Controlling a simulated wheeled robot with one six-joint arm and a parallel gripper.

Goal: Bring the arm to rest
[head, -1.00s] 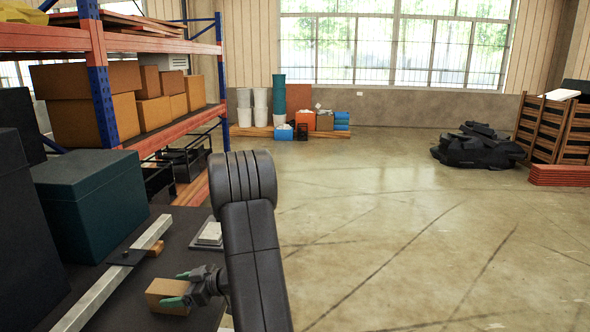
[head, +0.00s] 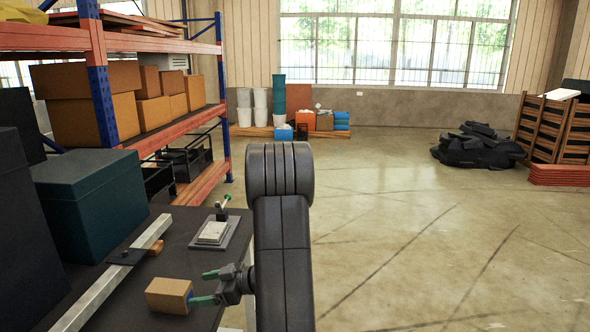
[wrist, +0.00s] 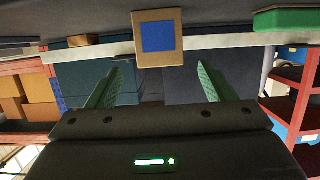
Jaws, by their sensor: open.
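My gripper (head: 206,288) is open, with green fingers pointing left over the dark tabletop (head: 180,262). A small cardboard box (head: 168,296) sits on the tabletop just left of the fingertips. In the wrist view the box (wrist: 174,58) shows a blue square on its near face, ahead of the open fingers (wrist: 160,72), with nothing between them. In the head view I cannot tell whether the lower fingertip touches the box. My arm stands upright right of the table and hides part of its edge.
A metal bar (head: 112,287) lies along the tabletop. A grey plate with a pale block (head: 212,233) and a small post with green and red parts (head: 222,208) stand behind. A dark teal box (head: 92,200) is at left. Open floor (head: 420,250) lies right.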

